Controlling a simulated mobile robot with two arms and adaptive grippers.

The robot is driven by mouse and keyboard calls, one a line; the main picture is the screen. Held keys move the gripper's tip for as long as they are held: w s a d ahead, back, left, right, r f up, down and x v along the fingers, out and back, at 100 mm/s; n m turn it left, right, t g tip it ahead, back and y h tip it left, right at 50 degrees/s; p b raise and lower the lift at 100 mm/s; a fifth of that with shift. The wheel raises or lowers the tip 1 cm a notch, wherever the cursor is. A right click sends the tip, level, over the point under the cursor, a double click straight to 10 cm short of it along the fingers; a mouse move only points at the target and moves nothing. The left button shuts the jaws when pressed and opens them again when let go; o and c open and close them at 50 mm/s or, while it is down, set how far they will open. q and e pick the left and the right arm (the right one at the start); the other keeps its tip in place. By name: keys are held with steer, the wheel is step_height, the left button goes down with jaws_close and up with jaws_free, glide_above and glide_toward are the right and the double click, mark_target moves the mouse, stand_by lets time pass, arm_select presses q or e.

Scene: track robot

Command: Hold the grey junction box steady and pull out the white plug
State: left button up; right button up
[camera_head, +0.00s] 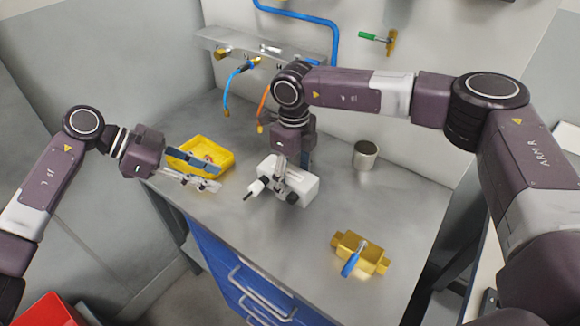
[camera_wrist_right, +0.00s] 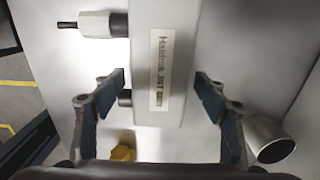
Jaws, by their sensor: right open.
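The junction box (camera_head: 299,183) is pale grey, almost white, and sits on the grey workbench (camera_head: 330,215). In the right wrist view the box (camera_wrist_right: 165,25) carries a printed label. The white plug (camera_head: 257,187) sticks out of its left side; the plug (camera_wrist_right: 94,24) shows at upper left in the wrist view. My right gripper (camera_head: 287,178) is over the box from above. In the wrist view my right gripper (camera_wrist_right: 164,103) is open, with a finger on each side of the box and visible gaps. My left gripper (camera_head: 213,177) is open and empty, left of the plug.
A yellow bin (camera_head: 218,150) lies behind my left gripper. A grey cup (camera_head: 365,155) stands right of the box. A brass valve with a blue handle (camera_head: 360,252) lies at front right. Hoses (camera_head: 228,92) hang at the back. Bench is clear between box and valve.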

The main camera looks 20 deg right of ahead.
steer(key=shift+f, duration=0.4)
steer(key=shift+c, duration=0.5)
